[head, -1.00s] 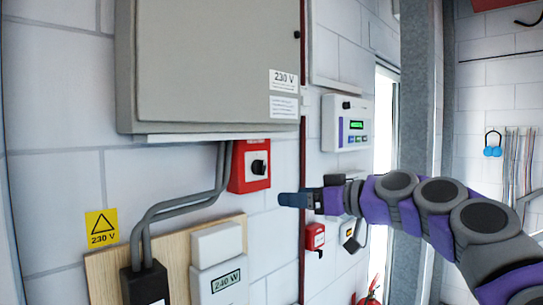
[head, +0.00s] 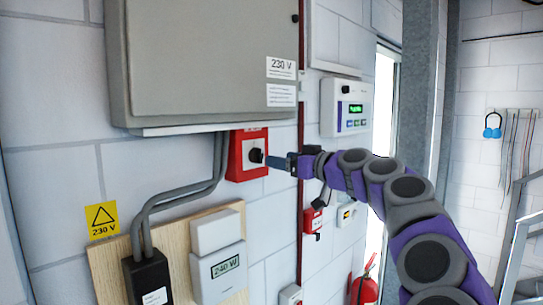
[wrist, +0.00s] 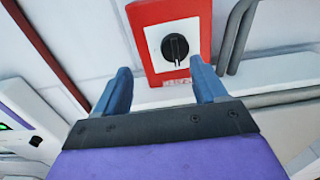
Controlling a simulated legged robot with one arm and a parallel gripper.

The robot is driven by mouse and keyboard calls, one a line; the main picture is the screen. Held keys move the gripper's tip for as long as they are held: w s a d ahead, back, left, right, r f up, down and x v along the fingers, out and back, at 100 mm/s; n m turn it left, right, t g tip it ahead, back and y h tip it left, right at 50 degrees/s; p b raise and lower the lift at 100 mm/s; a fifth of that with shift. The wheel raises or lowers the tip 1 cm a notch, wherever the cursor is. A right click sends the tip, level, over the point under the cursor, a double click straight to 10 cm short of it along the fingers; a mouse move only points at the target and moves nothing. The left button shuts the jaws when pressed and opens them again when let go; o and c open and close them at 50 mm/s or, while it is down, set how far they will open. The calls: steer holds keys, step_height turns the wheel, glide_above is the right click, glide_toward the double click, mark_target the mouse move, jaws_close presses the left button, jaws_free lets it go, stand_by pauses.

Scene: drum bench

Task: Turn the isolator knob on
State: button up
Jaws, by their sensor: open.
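The isolator is a red box with a pale face plate (head: 234,160) on the white block wall, below the grey cabinet. Its black round knob (head: 256,156) faces out from the plate; in the wrist view the knob (wrist: 175,48) shows a pale pointer line lying up and down in the picture. My gripper (head: 270,161) has its blue fingers at the front right of the knob in the head view. In the wrist view my gripper (wrist: 160,80) is open, with the fingers apart and the knob beyond the gap, nearer the right finger. Contact with the knob cannot be told.
A grey cabinet (head: 200,60) juts out above the isolator. Grey conduits (head: 180,195) run down on its left to a wooden board (head: 105,265) with a meter (head: 218,272). A control panel (head: 345,108) hangs to the right, with an extinguisher (head: 365,287) below.

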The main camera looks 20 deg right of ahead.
mark_target(262, 157)
steer(key=w+a, duration=0.4)
steer(key=a, duration=0.1)
steer(key=shift+w+a+r+p, duration=0.1)
steer(key=shift+a+r+p, duration=0.1)
steer(key=shift+p, duration=0.15)
steer(key=shift+w, duration=0.2)
steer(key=shift+w+d+f, duration=0.1)
steer(key=shift+w+d, duration=0.25)
steer(key=shift+d, duration=0.35)
steer(key=shift+d+f, duration=0.1)
steer(key=shift+d, duration=0.5)
steer(key=shift+s+a, duration=0.1)
steer(key=shift+a, duration=0.85)
steer(key=c, duration=0.4)
steer(key=shift+d, duration=0.35)
steer(key=c, duration=0.5)
steer(key=shift+c, duration=0.7)
